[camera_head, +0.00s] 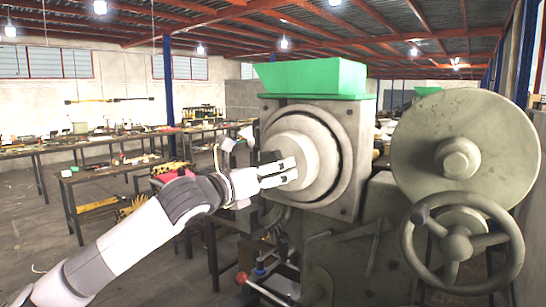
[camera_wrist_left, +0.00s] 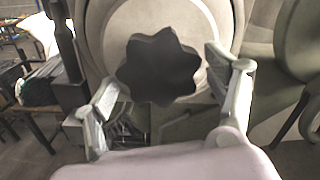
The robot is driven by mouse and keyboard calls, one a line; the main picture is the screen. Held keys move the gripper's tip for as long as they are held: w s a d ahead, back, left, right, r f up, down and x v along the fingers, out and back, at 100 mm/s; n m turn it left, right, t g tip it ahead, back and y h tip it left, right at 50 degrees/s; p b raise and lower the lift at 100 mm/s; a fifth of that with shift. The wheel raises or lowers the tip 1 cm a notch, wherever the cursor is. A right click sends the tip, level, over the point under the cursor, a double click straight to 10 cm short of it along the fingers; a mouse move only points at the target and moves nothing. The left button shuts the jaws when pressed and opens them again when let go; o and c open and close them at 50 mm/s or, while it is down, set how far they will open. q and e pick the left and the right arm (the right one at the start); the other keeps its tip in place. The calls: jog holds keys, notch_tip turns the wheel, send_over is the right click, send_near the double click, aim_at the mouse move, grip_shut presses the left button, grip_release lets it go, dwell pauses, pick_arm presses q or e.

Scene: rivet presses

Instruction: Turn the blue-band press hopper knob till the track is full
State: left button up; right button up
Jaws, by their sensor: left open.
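The press (camera_head: 350,190) stands in front of me with a green hopper (camera_head: 312,78) on top. A pale round disc (camera_head: 318,150) is on its front face. The dark, star-shaped knob (camera_wrist_left: 158,68) sits in front of the disc in the left wrist view. My left gripper (camera_head: 289,172) is at the disc, its arm coming in from the left. Its fingers are open, one on each side of the knob, with gaps showing between them and the knob. In the head view the gripper mostly hides the knob. I cannot make out a blue band or the track. My right gripper is not in view.
A large disc (camera_head: 465,150) and a handwheel (camera_head: 462,240) stand at the right of the press. A red-knobbed lever (camera_head: 243,278) juts out low in front. Cluttered worktables (camera_head: 100,165) stand behind at the left, with bare floor around them.

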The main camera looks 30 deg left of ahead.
pick_arm(q)
jog(key=shift+w+d, duration=0.1)
jog(key=shift+w, duration=0.5)
jog(key=shift+c, duration=0.6)
jog(key=c, duration=1.1)
